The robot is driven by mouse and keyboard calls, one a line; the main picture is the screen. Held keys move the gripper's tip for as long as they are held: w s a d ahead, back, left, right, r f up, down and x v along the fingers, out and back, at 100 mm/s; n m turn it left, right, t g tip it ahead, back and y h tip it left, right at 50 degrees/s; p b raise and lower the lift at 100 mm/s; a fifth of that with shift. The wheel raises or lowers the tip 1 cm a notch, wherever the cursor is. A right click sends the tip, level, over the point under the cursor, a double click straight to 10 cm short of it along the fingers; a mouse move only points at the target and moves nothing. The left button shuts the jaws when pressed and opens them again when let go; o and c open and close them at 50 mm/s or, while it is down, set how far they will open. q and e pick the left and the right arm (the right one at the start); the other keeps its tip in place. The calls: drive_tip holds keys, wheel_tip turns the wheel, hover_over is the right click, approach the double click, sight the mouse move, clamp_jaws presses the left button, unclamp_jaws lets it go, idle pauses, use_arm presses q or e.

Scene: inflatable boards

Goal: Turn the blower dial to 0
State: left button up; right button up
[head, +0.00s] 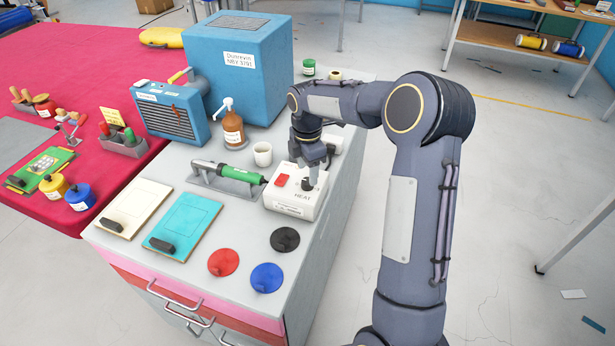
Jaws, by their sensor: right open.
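The blower's white control box (285,200) sits near the right edge of the grey cabinet top. It has a red switch (282,180) and a black dial (307,184) above the printed word HEAT. My right gripper (311,174) points down over the dial, with its open fingers at or around it. The fingers partly cover the dial, so its setting cannot be read and contact cannot be told. The green-handled blower (238,173) rests on a grey stand left of the box. My left gripper is out of view.
A white cup (263,154) and a brown pump bottle (233,130) stand behind the blower. A blue box (238,62) stands at the back. Red (223,262), blue (267,278) and black (285,239) discs lie in front. Turquoise (184,224) and cream boards lie left.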

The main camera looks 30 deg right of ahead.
sight(307, 180)
wheel_tip(307, 180, up, 4)
drive_tip(key=shift+r, duration=0.1)
idle(0.5)
drive_tip(key=shift+s+r, duration=0.15)
drive_tip(key=s+a+r+m+t+y, duration=0.1)
drive_tip(key=s+a+r+m, duration=0.1)
drive_tip(key=s+r+m, duration=0.35)
drive_tip(key=s+a+r+m+t+y, duration=0.1)
drive_tip(key=s+a+r+m+t, duration=0.15)
drive_tip(key=s, duration=0.65)
drive_tip(key=s+a+f+m+t+y, duration=0.1)
drive_tip(key=s+a+f+m, duration=0.1)
drive_tip(key=s+m, duration=0.3)
drive_tip(key=s+a+f+m+t, duration=0.1)
drive_tip(key=s+a+f+m, duration=0.1)
drive_tip(key=s+a+m, duration=0.3)
drive_tip(key=s+m, duration=0.1)
drive_tip(key=s, duration=0.3)
drive_tip(key=shift+s+y, duration=0.35)
drive_tip(key=shift+y, duration=0.05)
